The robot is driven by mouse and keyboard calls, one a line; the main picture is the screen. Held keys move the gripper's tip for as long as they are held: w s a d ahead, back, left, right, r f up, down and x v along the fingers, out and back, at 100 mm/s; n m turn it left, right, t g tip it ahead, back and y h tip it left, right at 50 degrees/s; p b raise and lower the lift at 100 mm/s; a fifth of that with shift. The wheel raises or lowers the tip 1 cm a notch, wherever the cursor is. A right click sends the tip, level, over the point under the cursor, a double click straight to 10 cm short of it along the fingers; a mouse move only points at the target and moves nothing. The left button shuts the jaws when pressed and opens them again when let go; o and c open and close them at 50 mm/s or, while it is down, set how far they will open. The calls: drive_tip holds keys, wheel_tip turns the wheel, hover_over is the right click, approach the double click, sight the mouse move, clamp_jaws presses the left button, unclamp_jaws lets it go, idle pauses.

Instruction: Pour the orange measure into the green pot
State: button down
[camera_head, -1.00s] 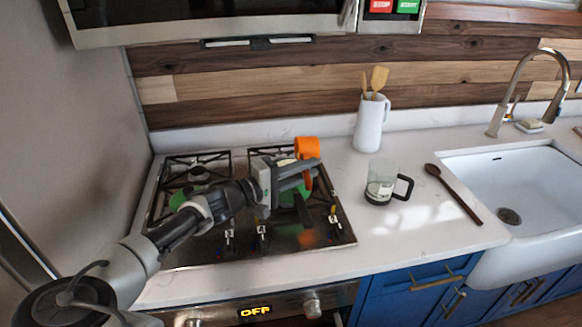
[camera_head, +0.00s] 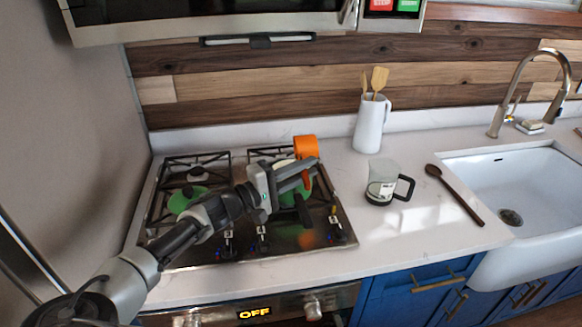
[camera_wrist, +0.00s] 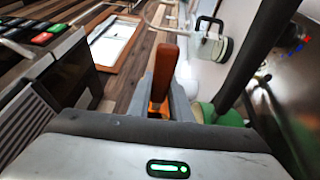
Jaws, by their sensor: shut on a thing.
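My gripper (camera_head: 308,172) is shut on the handle of the orange measure (camera_head: 305,149) and holds it above the right part of the stove. In the wrist view, the brown-orange handle (camera_wrist: 163,72) stands between the fingers; the measure's contents are hidden. A green vessel with a pale top (camera_head: 289,196), seemingly the green pot, stands on the stove below and behind my gripper, mostly covered by it. Its green side also shows in the wrist view (camera_wrist: 228,118). Another green item (camera_head: 186,202) sits on the left burners, partly behind my arm; I cannot tell its shape.
The black-grated stove (camera_head: 340,215) has knobs along its front. To its right are a glass jug with a black handle (camera_head: 381,183), a white utensil pitcher (camera_head: 370,125), a wooden spoon (camera_head: 453,193) and a white sink (camera_head: 535,190). The hood (camera_head: 215,22) hangs above.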

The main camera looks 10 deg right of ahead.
drive_tip(key=shift+a+n+t+h+b, duration=0.35)
drive_tip(key=shift+n+t+h+b, duration=0.2)
drive_tip(key=shift+h+b, duration=0.3)
drive_tip(key=shift+a+n+t+h+b, duration=0.3)
drive_tip(key=shift+n+t+h+b, duration=0.25)
drive_tip(key=shift+b, duration=0.4)
idle(1.4)
